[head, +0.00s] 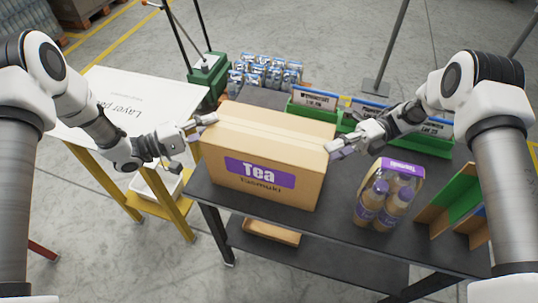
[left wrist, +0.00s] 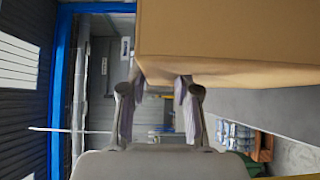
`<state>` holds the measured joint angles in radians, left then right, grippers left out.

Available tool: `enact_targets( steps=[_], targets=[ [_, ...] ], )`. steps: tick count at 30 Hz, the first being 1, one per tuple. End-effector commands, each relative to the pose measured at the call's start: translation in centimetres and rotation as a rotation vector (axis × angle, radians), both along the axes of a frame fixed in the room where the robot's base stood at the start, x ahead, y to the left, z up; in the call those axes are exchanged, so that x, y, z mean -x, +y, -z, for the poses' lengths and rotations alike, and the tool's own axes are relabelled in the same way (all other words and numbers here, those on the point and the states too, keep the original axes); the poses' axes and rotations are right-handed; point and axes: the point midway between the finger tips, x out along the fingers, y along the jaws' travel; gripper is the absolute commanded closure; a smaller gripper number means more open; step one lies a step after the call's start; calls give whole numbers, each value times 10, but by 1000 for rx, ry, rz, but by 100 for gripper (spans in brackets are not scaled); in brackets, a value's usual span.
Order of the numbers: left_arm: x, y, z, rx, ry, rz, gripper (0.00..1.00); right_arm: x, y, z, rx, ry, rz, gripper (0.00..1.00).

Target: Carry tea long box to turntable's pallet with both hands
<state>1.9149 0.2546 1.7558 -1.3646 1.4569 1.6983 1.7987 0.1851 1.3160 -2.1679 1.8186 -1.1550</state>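The tea long box (head: 262,158), brown cardboard with a purple Tea label, stands upright on the dark table (head: 340,228). My left gripper (head: 195,141) is at the box's left end, its two fingers spread with a gap between them. In the left wrist view the left gripper (left wrist: 155,100) has its fingers apart, one overlapping the lower edge of the box (left wrist: 230,40); contact is unclear. My right gripper (head: 333,148) is at the box's right end; its finger spacing and contact are unclear. I cannot make out the turntable or its pallet.
A purple-topped bottle pack (head: 383,200) stands right of the box, near a green-and-brown divider (head: 456,203). Green bins (head: 314,104) and several cans (head: 265,72) are behind. A white layer-pad board (head: 125,105) lies on a yellow-legged stand at left.

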Motion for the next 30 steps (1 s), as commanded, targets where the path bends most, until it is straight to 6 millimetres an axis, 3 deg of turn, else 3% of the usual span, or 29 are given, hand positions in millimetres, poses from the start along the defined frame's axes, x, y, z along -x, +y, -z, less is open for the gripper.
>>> enact_targets(
  steps=[10,22,30],
  targets=[
    [0,0,-4,0,-1,1,100,0,0,-4,-1,0,0,100],
    [0,0,-48,0,-1,2,100,0,0,-48,-1,0,0,100],
    [0,-1,-51,0,-1,3,100,0,0,-51,-1,0,0,100]
  ],
)
